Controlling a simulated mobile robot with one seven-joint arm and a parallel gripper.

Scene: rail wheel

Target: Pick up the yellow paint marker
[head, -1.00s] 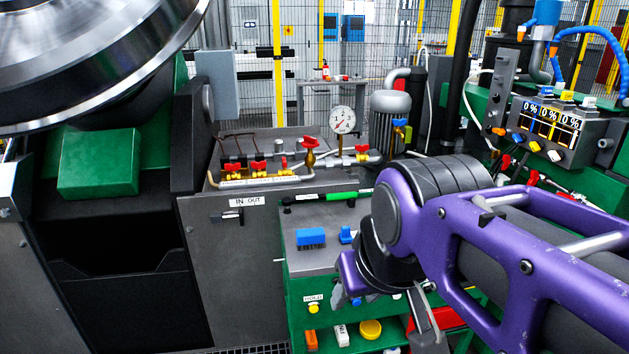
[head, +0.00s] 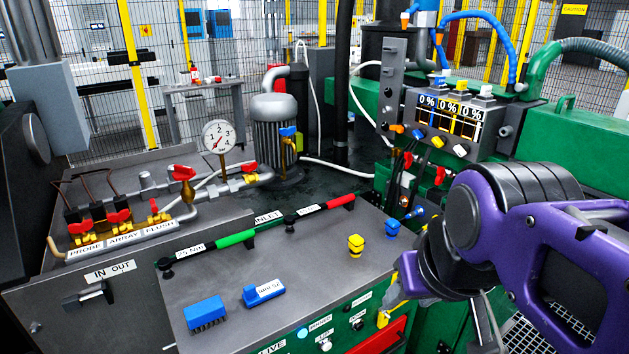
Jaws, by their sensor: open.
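I cannot pick out a yellow paint marker with certainty. A small yellow stepped piece (head: 355,245) stands upright on the grey bench top (head: 300,255), with a similar blue piece (head: 392,228) to its right. My gripper (head: 488,322) hangs below my purple arm at the right, beyond the bench's front edge. It is open, mostly hidden behind the arm, and I see nothing held in it.
A blue brush (head: 205,313) and a blue labelled block (head: 263,292) lie on the bench top. A green-handled tool (head: 235,240) and a red-handled one (head: 340,202) lie along its back edge. Pipes with red valves and a gauge (head: 218,136) stand left. The bench middle is clear.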

